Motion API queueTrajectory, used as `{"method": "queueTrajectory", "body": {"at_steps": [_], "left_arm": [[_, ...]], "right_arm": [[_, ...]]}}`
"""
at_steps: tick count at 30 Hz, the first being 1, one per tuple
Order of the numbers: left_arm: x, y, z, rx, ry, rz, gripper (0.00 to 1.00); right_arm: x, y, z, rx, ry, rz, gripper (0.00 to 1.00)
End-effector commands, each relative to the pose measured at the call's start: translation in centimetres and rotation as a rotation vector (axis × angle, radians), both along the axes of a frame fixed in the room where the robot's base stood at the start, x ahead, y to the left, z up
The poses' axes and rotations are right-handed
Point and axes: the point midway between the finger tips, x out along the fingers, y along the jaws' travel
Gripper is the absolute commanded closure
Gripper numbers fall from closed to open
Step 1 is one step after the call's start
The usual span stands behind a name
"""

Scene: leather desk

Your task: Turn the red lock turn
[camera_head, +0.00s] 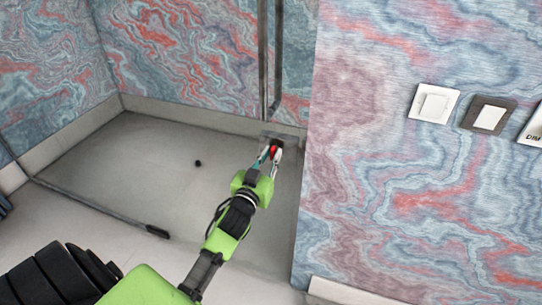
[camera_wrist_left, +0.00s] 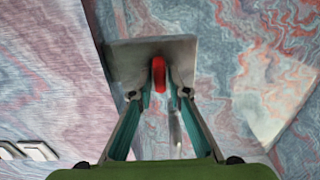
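The red lock turn (camera_wrist_left: 158,74) is a small upright knob on a grey metal plate (camera_wrist_left: 125,62). It also shows as a small red spot (camera_head: 273,152) in the head view, at the foot of the dark vertical frame. My left gripper (camera_head: 271,151) reaches up to it with its fingers drawn close together. The fingers hide part of the plate. My right gripper is not in view.
A dark vertical metal frame (camera_head: 263,60) rises above the lock. A marbled wall (camera_head: 380,150) with light switches (camera_head: 433,104) stands close to the right. A grey floor with a small dark drain (camera_head: 198,163) lies to the left, and a dark bar (camera_head: 95,207) crosses it low.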

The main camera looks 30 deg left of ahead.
Motion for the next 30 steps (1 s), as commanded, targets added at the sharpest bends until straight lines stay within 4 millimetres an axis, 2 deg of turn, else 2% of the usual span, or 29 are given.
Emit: {"method": "queueTrajectory", "body": {"at_steps": [8, 14, 30], "left_arm": [[0.0, 0.0, 0.0, 0.039, 0.01, 0.0, 1.0], [0.0, -0.1, 0.1, 0.142, 0.035, 0.0, 1.0], [0.1, -0.3, -0.1, 0.624, 0.151, -0.001, 1.0]], "right_arm": [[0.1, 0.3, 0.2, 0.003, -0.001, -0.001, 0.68], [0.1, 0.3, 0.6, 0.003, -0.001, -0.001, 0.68], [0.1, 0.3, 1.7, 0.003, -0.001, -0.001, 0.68]]}}
